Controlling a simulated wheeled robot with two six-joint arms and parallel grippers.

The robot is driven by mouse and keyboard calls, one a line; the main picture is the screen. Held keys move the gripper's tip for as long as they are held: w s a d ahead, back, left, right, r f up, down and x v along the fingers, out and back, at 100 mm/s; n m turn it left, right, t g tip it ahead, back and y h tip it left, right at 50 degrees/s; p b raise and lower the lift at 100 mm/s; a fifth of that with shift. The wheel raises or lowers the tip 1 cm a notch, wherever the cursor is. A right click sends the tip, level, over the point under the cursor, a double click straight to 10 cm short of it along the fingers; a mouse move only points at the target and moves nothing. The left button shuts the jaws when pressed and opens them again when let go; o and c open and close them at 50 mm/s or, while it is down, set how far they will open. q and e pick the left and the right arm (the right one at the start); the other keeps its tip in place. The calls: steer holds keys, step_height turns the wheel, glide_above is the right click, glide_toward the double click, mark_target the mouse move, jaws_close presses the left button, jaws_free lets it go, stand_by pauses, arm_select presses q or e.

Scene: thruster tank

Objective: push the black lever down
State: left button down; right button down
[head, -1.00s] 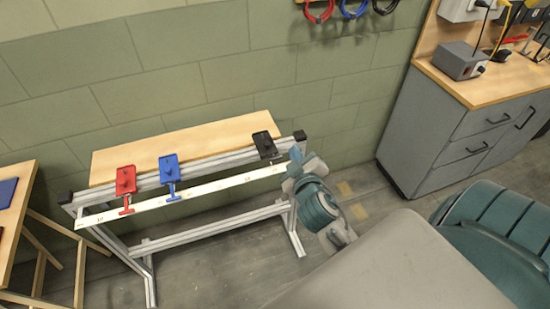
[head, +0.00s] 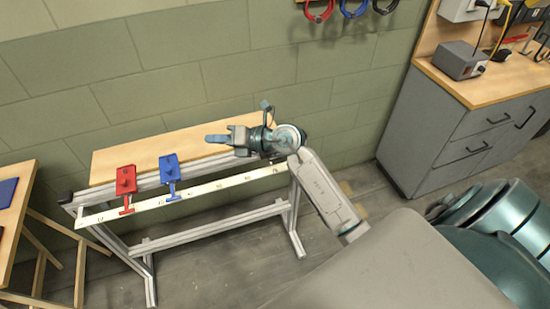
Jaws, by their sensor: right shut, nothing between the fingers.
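The black lever, at the right end of the metal frame, is hidden behind my right wrist and forearm. A red lever (head: 125,181) and a blue lever (head: 169,170) are mounted on the frame's front rail to the left. My right gripper (head: 210,138) is shut and empty, pointing left above the wooden board, to the right of the blue lever in the picture. Whether my wrist touches the black lever cannot be told. My left gripper is not in view.
The metal frame (head: 210,229) carries a wooden board (head: 130,158) and a white marked strip (head: 200,190). A grey cabinet (head: 440,130) stands at the right. A wooden table (head: 22,195) is at the left edge. Coloured rings (head: 354,8) hang on the wall.

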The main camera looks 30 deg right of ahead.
step_height(320, 180, down, 4)
steer(key=w+d+f+n+g+h, duration=0.1)
steer(key=d+g+h, duration=0.2)
steer(key=m+g+h, duration=0.2)
steer(key=g+h, duration=0.5)
steer(key=h, duration=0.1)
glide_toward(275, 158)
steer(key=shift+d, duration=0.1)
steer(key=f+b, duration=0.1)
steer(key=f, duration=0.1)
steer(key=f+b, duration=0.4)
steer(key=shift+w, duration=0.25)
steer(key=shift+f+b, duration=0.45)
steer(key=shift+b, duration=0.05)
